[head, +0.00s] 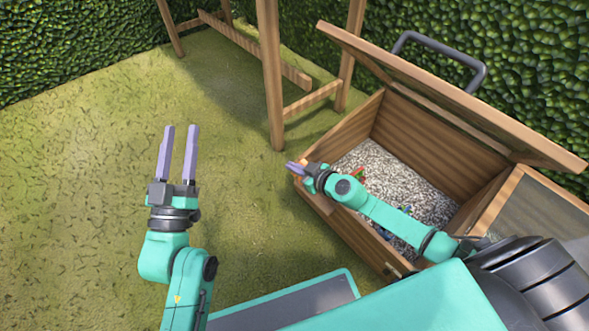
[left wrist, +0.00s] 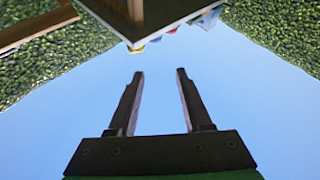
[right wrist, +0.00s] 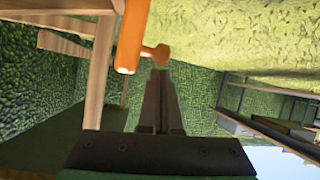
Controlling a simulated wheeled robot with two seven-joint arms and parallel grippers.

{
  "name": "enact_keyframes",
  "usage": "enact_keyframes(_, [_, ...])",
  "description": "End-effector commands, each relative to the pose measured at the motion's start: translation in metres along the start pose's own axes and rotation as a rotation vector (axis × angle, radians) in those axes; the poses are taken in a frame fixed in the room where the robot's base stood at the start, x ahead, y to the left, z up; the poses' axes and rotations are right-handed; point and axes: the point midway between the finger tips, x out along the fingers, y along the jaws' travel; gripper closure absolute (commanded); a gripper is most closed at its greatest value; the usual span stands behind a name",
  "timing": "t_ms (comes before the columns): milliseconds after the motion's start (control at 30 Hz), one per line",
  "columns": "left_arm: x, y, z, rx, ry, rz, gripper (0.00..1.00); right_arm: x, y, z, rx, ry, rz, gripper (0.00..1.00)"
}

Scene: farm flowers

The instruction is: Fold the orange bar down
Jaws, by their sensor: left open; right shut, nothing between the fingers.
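The orange bar (right wrist: 130,35) shows in the right wrist view, at the top left of centre. A short orange peg with a rounded end (right wrist: 155,53) sticks out from its side toward the right. My right gripper (right wrist: 161,75) is shut and empty, with its tips just below the peg; whether they touch it I cannot tell. In the head view I cannot make out the bar; there the right gripper (head: 297,167) is by the near left corner of a wooden box. My left gripper (head: 180,128) is open and empty above the grass; its fingers (left wrist: 159,75) show against sky in the left wrist view.
The wooden box (head: 350,235) has its lid (head: 450,95) raised and holds grey gravel (head: 385,180) with small coloured items. A dark handle (head: 440,48) shows behind the lid. Wooden posts (head: 271,80) stand beyond the right gripper. Hedges (head: 70,40) border the grass, which is clear at left.

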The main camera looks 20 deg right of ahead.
Motion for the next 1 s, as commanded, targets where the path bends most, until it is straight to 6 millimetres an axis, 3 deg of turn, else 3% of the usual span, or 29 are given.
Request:
enact_keyframes(133, [0.011,0.002,-0.025,0.022,0.083,0.014,0.51,-0.001,0.000,0.004,-0.001,-0.001,0.000,1.00])
enact_keyframes(300, [0.017,0.003,-0.042,0.035,0.134,0.023,0.51,-0.002,0.000,0.005,0.000,0.000,0.000,1.00])
enact_keyframes(1000, [0.019,0.005,-0.052,0.048,0.173,0.032,0.51,-0.004,0.006,0.008,0.001,-0.002,0.001,1.00])
